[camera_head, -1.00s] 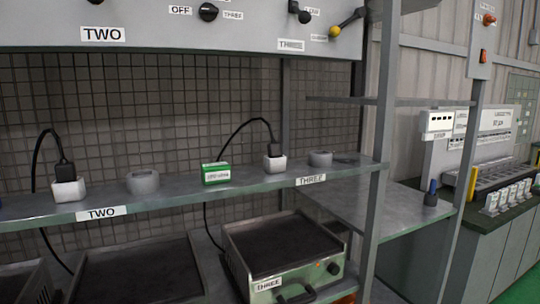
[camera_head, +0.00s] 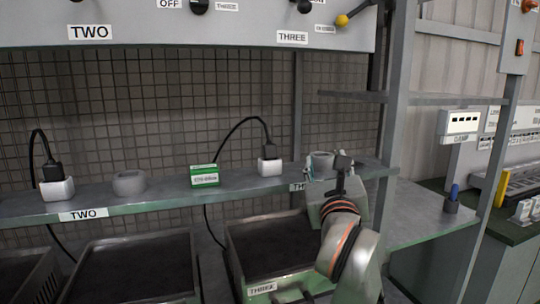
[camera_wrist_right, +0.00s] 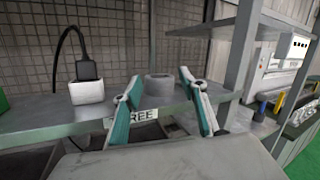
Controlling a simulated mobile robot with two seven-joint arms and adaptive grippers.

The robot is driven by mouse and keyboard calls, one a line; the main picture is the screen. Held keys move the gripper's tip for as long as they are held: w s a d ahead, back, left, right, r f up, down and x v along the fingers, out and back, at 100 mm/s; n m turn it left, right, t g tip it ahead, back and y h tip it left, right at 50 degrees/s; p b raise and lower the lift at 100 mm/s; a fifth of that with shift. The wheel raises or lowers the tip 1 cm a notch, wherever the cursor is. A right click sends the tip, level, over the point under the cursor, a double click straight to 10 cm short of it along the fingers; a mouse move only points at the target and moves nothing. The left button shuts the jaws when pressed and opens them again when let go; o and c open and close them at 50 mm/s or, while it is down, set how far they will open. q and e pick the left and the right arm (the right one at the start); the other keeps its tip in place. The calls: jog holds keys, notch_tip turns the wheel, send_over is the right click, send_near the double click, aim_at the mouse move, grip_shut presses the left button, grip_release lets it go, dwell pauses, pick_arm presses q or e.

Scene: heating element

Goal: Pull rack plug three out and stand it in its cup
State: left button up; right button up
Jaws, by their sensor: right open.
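Rack plug three (camera_head: 267,150) is a black plug with a cable, upright in a white socket block (camera_head: 270,167) on the shelf. In the right wrist view the plug (camera_wrist_right: 86,70) sits in its white block (camera_wrist_right: 87,92) at the left. My right gripper (camera_head: 327,170) is open and empty in front of the shelf. In the right wrist view its two fingers (camera_wrist_right: 158,92) stand either side of the cup (camera_wrist_right: 160,86), the plug outside them. My left gripper is not in view.
A green and white box (camera_head: 204,175) stands left of the plug on the shelf (camera_head: 230,185). Plug two (camera_head: 52,172) and an empty-looking cup (camera_head: 129,183) are farther left. A grey upright post (camera_head: 393,130) rises right of my arm.

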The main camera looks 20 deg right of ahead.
aim_at(271, 152)
jog(key=a+y, duration=0.2)
jog(key=a, duration=0.1)
jog(key=w+a+r+n+y, duration=0.1)
jog(key=a+y, duration=0.2)
jog(key=a, duration=0.1)
jog(key=a+n+y, duration=0.1)
jog(key=a+y, duration=0.1)
jog(key=a, duration=0.1)
jog(key=shift+w+a+r+g+y, duration=0.25)
jog(key=shift+g+y, duration=0.05)
jog(key=shift+y, duration=0.1)
jog(key=shift+w+f+p, duration=0.15)
jog(key=shift+w+p, duration=0.15)
jog(key=shift+w, duration=3.3)
grip_shut()
